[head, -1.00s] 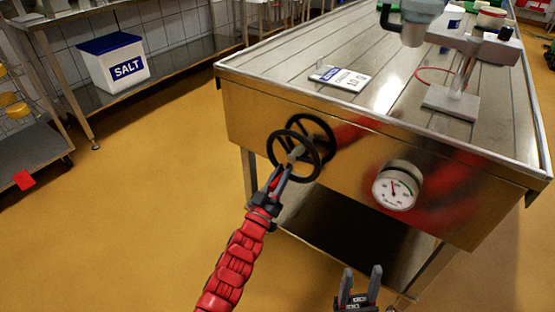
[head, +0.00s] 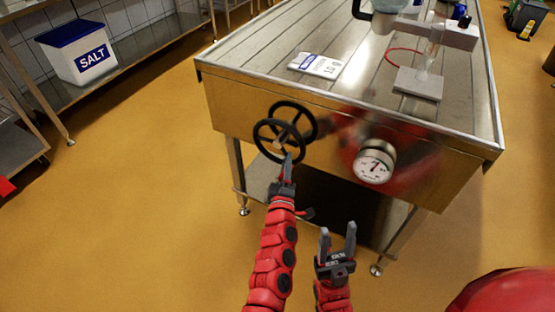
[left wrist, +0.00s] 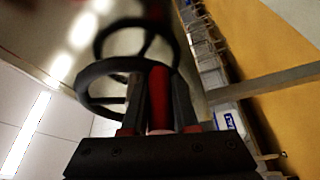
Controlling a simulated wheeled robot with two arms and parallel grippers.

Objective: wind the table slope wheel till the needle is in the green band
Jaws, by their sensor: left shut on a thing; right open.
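The black slope wheel (head: 258,138) stands out from the table's steel front panel; a second dark ring behind it looks like its reflection. My left gripper (head: 287,163) is at the wheel's lower right edge. In the left wrist view, its fingers (left wrist: 158,85) are shut on a red handle (left wrist: 160,100), with the black wheel rim (left wrist: 90,72) just beyond. The round white gauge (head: 374,162) is right of the wheel. Its needle points roughly upward; the green band is too small to place against it. My right gripper (head: 338,235) is open and empty, below the table front.
On the steel table (head: 250,65) lie a white label card (head: 318,65) and a stand with a grey base (head: 418,84). A salt bin (head: 80,50) is on the left shelf. Yellow floor (head: 130,210) is clear on the left.

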